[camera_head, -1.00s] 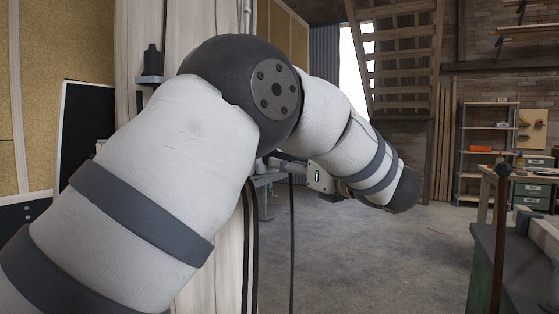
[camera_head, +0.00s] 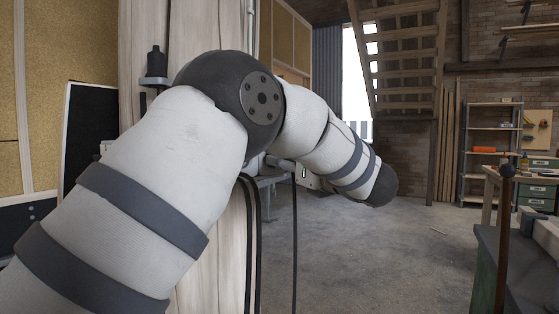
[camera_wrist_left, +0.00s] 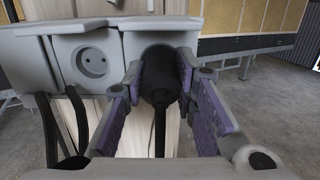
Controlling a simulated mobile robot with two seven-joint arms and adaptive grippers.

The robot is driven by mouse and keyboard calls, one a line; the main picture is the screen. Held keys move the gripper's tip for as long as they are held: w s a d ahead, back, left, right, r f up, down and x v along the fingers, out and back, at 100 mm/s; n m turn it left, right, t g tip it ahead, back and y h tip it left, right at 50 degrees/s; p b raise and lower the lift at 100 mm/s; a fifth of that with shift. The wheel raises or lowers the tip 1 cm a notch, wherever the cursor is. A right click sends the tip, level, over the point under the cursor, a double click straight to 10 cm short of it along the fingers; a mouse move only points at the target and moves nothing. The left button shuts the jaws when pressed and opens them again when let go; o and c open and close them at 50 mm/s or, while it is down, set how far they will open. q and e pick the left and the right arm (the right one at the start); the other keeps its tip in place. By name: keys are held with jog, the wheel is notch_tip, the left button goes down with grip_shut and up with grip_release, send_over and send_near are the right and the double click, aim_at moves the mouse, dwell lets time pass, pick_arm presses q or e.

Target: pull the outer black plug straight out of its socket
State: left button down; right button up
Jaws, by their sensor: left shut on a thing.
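In the left wrist view the outer black plug (camera_wrist_left: 160,78) sits at the round opening of the right grey socket housing (camera_wrist_left: 127,45). Its front end is inside the opening; how deep I cannot tell. Its black cable (camera_wrist_left: 160,132) hangs straight down. My left gripper (camera_wrist_left: 162,84) is shut on the plug, with a purple-padded finger on each side of it. In the head view my own arm hides the plug and most of the left gripper (camera_head: 283,163). My right gripper is not in view.
An empty round socket (camera_wrist_left: 94,62) is just left of the held plug. Another black cable (camera_wrist_left: 79,122) hangs further left. The wooden post (camera_head: 230,225) stands close behind the sockets. Open concrete floor (camera_head: 390,250) lies to the right. A workbench (camera_head: 520,260) stands at the right edge.

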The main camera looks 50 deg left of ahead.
pick_arm(q)
jog(key=shift+d, duration=0.15)
jog(key=d, duration=0.6)
jog(key=shift+s+d+f, duration=0.2)
jog(key=shift+s+d, duration=0.1)
jog(key=shift+s, duration=0.05)
dwell(0.8)
jog(key=d, duration=0.6)
jog(key=shift+s+f+p, duration=0.2)
jog(key=shift+s+p, duration=0.1)
jog(key=shift+s, duration=0.05)
dwell(0.5)
